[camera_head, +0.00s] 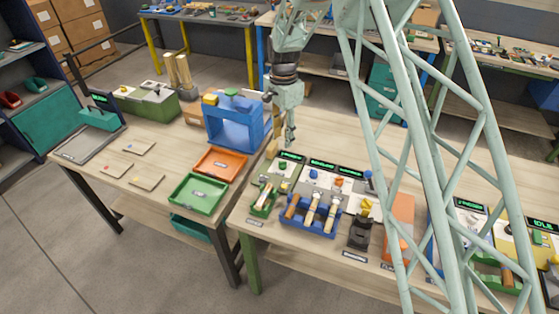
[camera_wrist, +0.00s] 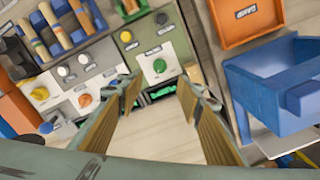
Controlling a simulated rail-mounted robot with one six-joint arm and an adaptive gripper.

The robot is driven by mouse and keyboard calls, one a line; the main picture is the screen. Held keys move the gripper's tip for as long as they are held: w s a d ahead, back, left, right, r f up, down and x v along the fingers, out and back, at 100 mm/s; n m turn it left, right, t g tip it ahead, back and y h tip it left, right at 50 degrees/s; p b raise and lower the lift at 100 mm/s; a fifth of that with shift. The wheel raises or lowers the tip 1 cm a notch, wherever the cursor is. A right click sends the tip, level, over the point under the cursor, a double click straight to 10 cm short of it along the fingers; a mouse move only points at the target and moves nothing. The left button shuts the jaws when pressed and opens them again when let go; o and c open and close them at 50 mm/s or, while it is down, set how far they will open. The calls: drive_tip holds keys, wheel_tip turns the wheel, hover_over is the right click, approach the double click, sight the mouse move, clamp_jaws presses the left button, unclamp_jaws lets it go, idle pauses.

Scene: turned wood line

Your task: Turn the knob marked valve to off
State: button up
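My gripper (camera_head: 281,146) hangs over the back edge of the control panels on the right-hand bench. In the wrist view my gripper (camera_wrist: 159,88) is open, with a gap between its two wooden-looking fingers. A green knob (camera_wrist: 159,66) on a pale panel shows just beyond the fingertips, apart from them. A display with green characters lies below it, partly covered by the fingers. An orange knob (camera_wrist: 85,100) sits on the neighbouring panel to the left. The labels are too small to read, so I cannot tell which knob is marked valve.
A blue open-sided box (camera_head: 236,122) stands left of my gripper. Orange (camera_head: 220,165) and green (camera_head: 198,194) trays lie in front of it. A blue rack (camera_head: 310,226) holding wooden-handled tools stands in front of the panels. More white buttons (camera_wrist: 83,59) sit near the knobs.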

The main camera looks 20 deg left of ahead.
sight(283, 162)
drive_tip(key=shift+f, duration=0.2)
idle(0.3)
drive_tip(key=shift+f+p, duration=0.6)
drive_tip(key=shift+f, duration=6.1)
drive_tip(key=c, duration=0.9)
